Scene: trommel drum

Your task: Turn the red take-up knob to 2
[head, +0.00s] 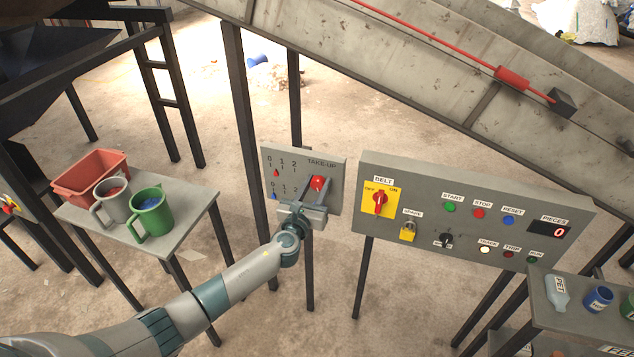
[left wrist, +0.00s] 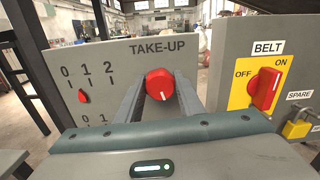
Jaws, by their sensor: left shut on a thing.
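The red take-up knob (left wrist: 160,84) is on the grey TAKE-UP panel (head: 333,165); its white line points down in the left wrist view. My left gripper (head: 320,188) is shut on the knob, with one finger on each side of it. Left of the knob, the upper scale reads 0, 1, 2. Its red pointer (left wrist: 83,97) stands between 0 and 1, somewhat nearer 0. A lower scale has a blue pointer (head: 275,196) near its 0. My right gripper is not in view.
The control panel (head: 480,233) with the red BELT switch (head: 380,202) and several buttons stands close on the right. A small table (head: 183,238) with a red bin and two mugs is on the left. The conveyor frame (head: 440,70) slopes overhead.

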